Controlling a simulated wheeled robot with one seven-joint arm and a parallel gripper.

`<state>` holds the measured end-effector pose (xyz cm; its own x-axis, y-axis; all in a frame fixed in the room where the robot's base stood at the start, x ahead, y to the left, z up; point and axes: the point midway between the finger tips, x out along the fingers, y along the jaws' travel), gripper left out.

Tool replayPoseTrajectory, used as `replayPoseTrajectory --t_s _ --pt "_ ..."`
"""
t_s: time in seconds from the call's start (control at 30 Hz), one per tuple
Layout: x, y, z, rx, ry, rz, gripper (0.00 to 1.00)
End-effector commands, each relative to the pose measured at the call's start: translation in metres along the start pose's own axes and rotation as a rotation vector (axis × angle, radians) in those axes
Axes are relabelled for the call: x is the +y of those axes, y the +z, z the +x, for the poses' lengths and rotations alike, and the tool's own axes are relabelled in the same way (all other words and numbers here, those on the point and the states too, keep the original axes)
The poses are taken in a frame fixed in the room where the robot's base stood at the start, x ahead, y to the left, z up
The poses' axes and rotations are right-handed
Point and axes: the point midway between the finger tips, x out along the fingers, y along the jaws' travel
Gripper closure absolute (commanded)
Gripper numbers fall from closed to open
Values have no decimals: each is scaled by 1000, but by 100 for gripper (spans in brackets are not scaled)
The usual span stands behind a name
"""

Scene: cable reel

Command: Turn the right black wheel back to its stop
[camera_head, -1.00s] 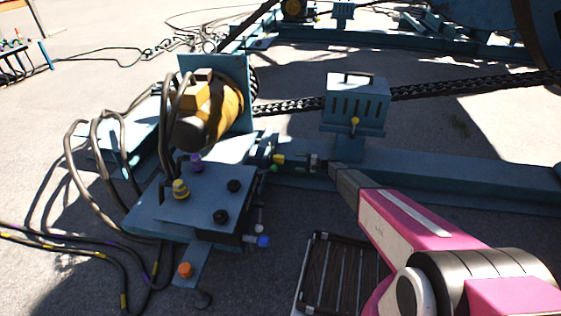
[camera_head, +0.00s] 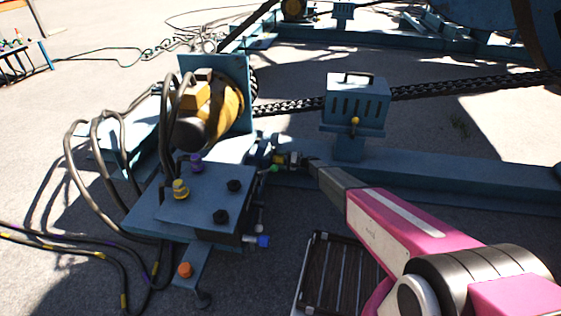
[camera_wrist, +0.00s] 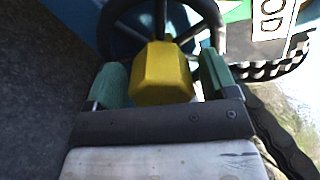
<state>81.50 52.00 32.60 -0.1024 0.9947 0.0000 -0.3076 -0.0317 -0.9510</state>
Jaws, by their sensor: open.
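In the wrist view a black spoked wheel (camera_wrist: 122,30) stands at the top, behind a yellow six-sided knob (camera_wrist: 163,73). My gripper (camera_wrist: 162,82) is open, with a green finger on each side of the yellow knob. I cannot tell whether either finger touches it. The wheel's lower part is hidden by the knob and fingers. In the head view my gripper (camera_head: 291,160) is at the right side of the blue machine, by the yellow knob (camera_head: 279,159). The wheel is too small and dark there to make out clearly.
A blue valve block (camera_head: 208,190) with coloured and black knobs stands left of my gripper. A slotted blue box (camera_head: 355,102) with a yellow knob is behind it. A heavy chain (camera_head: 290,106) runs behind. A blue beam (camera_head: 450,181) lies to the right, and hoses (camera_head: 80,150) at the left.

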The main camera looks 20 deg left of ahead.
Motion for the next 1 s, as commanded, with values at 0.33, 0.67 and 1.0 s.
replayPoseTrajectory --t_s 0.33,0.67,1.0 --pt "0 0 0 0 0 0 64" --pt "0 0 0 -1 1 -23 85" --pt "1 0 0 -1 1 -218 85"
